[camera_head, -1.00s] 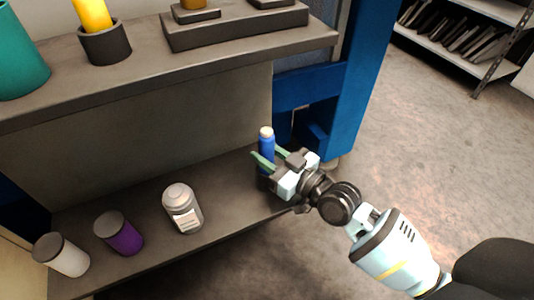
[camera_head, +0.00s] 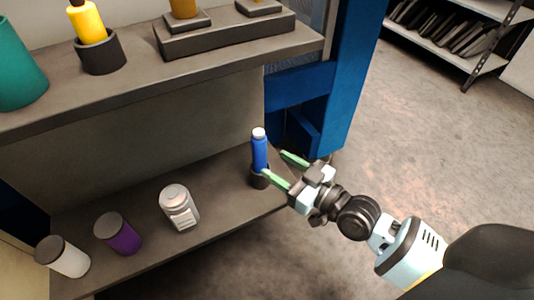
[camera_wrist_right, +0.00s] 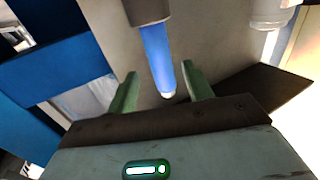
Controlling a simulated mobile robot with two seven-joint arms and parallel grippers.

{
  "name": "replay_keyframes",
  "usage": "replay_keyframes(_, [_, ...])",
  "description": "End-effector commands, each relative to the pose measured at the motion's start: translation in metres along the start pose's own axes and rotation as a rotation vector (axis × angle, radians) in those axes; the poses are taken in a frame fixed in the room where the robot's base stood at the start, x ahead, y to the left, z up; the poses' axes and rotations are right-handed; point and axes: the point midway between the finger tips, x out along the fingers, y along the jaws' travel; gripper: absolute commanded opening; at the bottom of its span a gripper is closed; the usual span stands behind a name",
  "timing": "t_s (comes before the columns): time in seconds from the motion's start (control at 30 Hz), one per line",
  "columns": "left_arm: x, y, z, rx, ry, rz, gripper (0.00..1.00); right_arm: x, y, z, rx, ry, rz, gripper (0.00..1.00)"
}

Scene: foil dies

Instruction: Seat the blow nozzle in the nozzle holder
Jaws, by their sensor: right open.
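The blow nozzle (camera_head: 260,152) is a blue cylinder with a white tip. It stands upright in the dark, cup-shaped nozzle holder (camera_head: 260,181) at the right end of the lower shelf. In the right wrist view the blue nozzle (camera_wrist_right: 156,52) shows with its base inside the holder (camera_wrist_right: 148,10), and its white tip points toward the gap between my fingers. My right gripper (camera_head: 273,163) is open, with green fingers just right of the nozzle. The near fingertip overlaps the nozzle's lower part in the head view; I cannot tell whether they touch. My left gripper is not in view.
On the lower shelf (camera_head: 215,205) stand a grey-white bottle (camera_head: 179,207), a purple can (camera_head: 120,236) and a white can (camera_head: 65,257). The upper shelf holds a teal container (camera_head: 15,70) and a yellow bottle (camera_head: 87,24) in a dark cup. A blue post (camera_head: 350,80) rises at right.

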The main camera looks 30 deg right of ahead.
Motion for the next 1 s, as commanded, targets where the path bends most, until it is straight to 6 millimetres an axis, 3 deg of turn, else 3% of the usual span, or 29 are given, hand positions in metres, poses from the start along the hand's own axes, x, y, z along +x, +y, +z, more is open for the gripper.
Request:
replay_keyframes(0.1, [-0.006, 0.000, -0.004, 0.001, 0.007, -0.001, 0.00, -0.023, 0.000, -0.001, -0.003, -0.002, 0.000, 0.51])
replay_keyframes(0.3, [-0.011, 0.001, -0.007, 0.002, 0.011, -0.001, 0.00, -0.047, 0.000, 0.000, -0.002, -0.001, 0.001, 0.51])
replay_keyframes(0.87, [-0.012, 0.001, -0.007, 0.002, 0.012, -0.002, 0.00, -0.055, 0.000, 0.000, 0.000, 0.001, 0.001, 0.51])
replay_keyframes(1.0, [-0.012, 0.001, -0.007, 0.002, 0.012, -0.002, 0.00, -0.064, -0.007, 0.014, 0.012, -0.034, 0.002, 0.51])
